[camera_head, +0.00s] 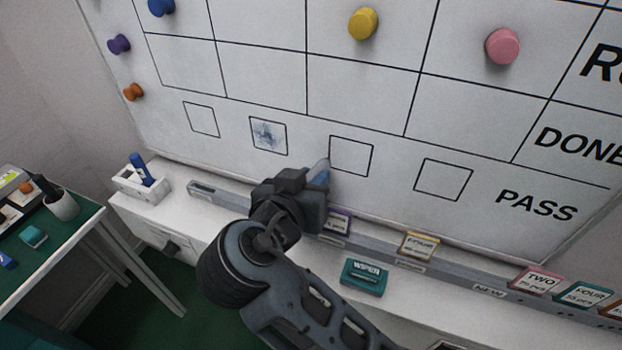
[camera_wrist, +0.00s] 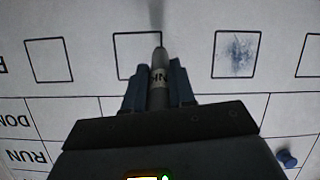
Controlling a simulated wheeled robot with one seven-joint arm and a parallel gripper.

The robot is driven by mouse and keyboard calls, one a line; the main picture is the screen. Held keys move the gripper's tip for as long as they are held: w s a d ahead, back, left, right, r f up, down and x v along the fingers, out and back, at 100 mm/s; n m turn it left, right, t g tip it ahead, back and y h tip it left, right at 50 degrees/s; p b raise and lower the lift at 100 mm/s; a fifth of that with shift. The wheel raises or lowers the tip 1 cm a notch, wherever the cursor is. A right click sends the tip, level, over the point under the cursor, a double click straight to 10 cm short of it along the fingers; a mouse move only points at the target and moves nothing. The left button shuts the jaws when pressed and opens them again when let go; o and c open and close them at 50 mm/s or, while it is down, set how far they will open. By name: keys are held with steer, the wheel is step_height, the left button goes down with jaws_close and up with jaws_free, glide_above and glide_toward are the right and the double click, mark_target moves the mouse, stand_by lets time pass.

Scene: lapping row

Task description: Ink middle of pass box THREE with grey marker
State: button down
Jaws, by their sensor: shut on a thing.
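My gripper (camera_wrist: 158,88) is shut on the grey marker (camera_wrist: 158,72), whose pointed tip faces the whiteboard. In the wrist view the tip overlaps the right part of an empty pass box (camera_wrist: 125,50); whether it touches the board is unclear. In the head view this is the third box from the left (camera_head: 351,156), with no ink visible, and my gripper (camera_head: 318,172) is at its lower left. The second box (camera_head: 268,135) holds a blue-grey smudge, also seen in the wrist view (camera_wrist: 237,55). The first box (camera_head: 201,120) and fourth box (camera_head: 443,180) look empty. No box numbers show.
Coloured magnets, including a yellow one (camera_head: 363,24), sit higher on the board. A green-topped table (camera_head: 75,245) stands left.

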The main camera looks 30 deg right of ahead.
steer(key=shift+w+d, duration=0.5)
steer(key=shift+d, duration=0.2)
stand_by(0.5)
steer(key=shift+s+d+r+p, duration=0.6)
steer(key=shift+s+d, duration=1.55)
steer(key=shift+s, duration=0.8)
steer(key=shift+w+a+f+b, duration=0.1)
steer(key=shift+w+a+b, duration=0.1)
steer(key=shift+w+a, duration=0.65)
steer(key=shift+w+a+r+b, duration=0.1)
steer(key=shift+w+a+b, duration=0.1)
steer(key=shift+w+a, duration=0.65)
steer(key=shift+w+a+f+b, duration=0.15)
steer(key=shift+w+a, duration=0.35)
steer(key=shift+w, duration=0.65)
steer(key=shift+w+r+p, duration=0.1)
steer(key=shift+r+p, duration=0.25)
steer(key=shift+r, duration=0.25)
steer(key=s+d, duration=0.4)
steer(key=s, duration=0.2)
steer(key=shift+d, duration=0.2)
